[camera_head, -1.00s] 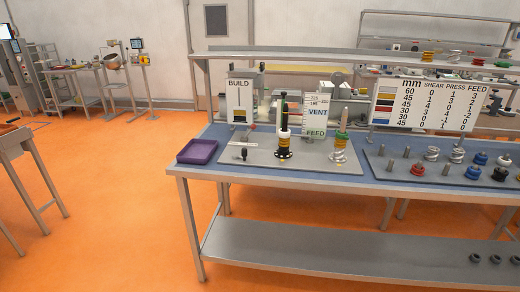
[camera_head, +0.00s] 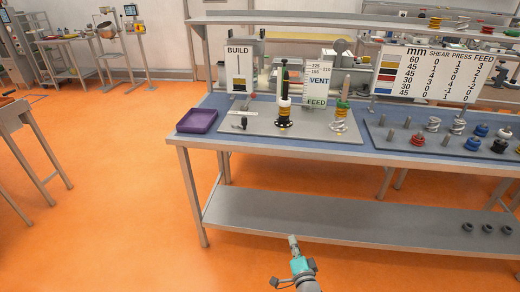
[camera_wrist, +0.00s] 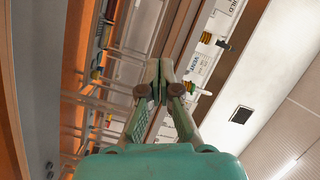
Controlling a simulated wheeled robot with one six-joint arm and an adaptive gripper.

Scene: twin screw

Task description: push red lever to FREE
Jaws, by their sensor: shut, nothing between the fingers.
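I cannot make out a red lever or the word FREE in either view. A small black-knobbed lever (camera_head: 244,122) stands by a small white label plate (camera_head: 243,113) on the left of the grey base plate (camera_head: 264,128). A dark post with a white, yellow and black stack (camera_head: 284,112) stands beside it on the plate. My gripper (camera_head: 293,240) is low in front of the bench, below the top and apart from everything on it. In the wrist view its fingers (camera_wrist: 160,75) are shut and empty, with the bench showing sideways behind.
A purple tray (camera_head: 197,121) sits at the left end of the blue bench top (camera_head: 225,104). BUILD (camera_head: 239,70) and VENT/FEED (camera_head: 318,80) signs stand behind the plate. A second plate with springs and knobs (camera_head: 420,137) is at right. A lower shelf (camera_head: 300,217) spans below; orange floor is clear.

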